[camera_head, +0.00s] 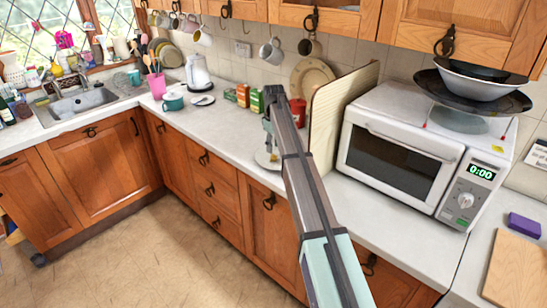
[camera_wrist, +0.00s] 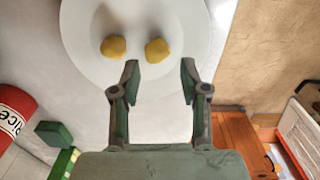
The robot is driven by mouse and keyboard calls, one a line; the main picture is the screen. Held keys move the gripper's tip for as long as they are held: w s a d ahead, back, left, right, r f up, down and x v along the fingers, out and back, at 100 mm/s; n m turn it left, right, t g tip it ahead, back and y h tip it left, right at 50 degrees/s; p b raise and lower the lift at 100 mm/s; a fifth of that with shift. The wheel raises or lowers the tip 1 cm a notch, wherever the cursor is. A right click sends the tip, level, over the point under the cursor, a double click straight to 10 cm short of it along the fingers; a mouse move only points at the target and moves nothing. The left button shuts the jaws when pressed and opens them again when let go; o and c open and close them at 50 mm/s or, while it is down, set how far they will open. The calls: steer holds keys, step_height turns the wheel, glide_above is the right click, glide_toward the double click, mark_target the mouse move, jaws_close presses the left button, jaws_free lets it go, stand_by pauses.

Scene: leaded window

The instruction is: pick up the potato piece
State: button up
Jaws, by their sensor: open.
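Two small yellow potato pieces lie apart on a round white plate (camera_wrist: 85,25) in the wrist view: a left piece (camera_wrist: 113,46) and a right piece (camera_wrist: 157,50). My gripper (camera_wrist: 160,78) is open and empty. Its fingertips are over the plate; the right piece appears just beyond the gap between them, and the left piece lies outside the left finger. How high the fingers are above the plate I cannot tell. In the head view the plate (camera_head: 262,163) sits on the counter near its front edge, partly hidden by my arm.
A tan upright board (camera_head: 338,110) and a white microwave (camera_head: 400,150) stand right of the plate. Small boxes (camera_head: 243,95) and a red can (camera_head: 298,111) stand behind it; the can (camera_wrist: 12,112) also shows in the wrist view. The counter (camera_head: 225,125) left of the plate is clear.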

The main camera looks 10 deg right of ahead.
mark_target(273, 156)
steer(key=shift+w+a+f+p, duration=0.15)
steer(key=shift+f+p, duration=0.5)
steer(key=shift+f, duration=0.8)
steer(key=shift+w+d+f+p, duration=0.15)
steer(key=shift+f+p, duration=0.45)
steer(key=shift+f, duration=0.8)
steer(key=shift+a, duration=0.1)
steer(key=c, duration=0.7)
